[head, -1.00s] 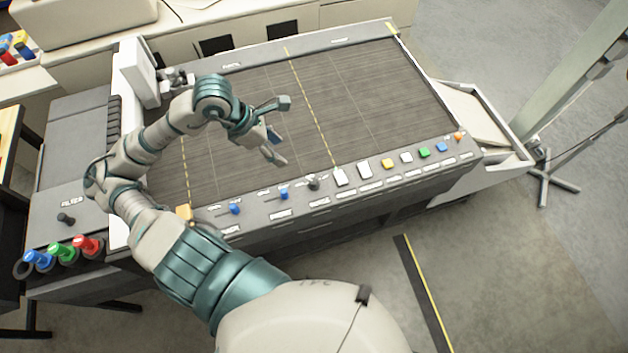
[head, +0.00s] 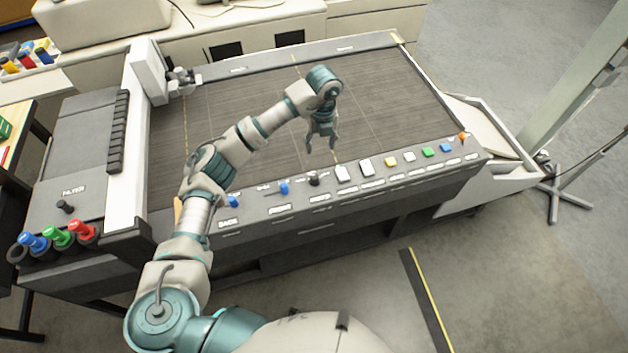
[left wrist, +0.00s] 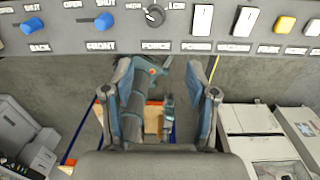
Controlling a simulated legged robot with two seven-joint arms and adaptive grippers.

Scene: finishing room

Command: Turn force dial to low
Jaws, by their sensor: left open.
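The force dial (head: 313,179) is a small dark knob on the machine's front control strip, right of two blue knobs. My left gripper (head: 321,148) hangs above the work surface just behind the strip, fingers pointing down, apart from the dial. In the left wrist view the left gripper (left wrist: 162,72) has its fingers spread, with nothing between them. My right gripper is not seen.
Blue knobs marked BACK (left wrist: 34,25) and FRONT (left wrist: 104,21) are left of the dial. White switches (head: 343,173) and coloured buttons (head: 428,152) are to its right. Red, green and blue knobs (head: 60,236) stand at the far left. The dark work surface (head: 400,85) is clear.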

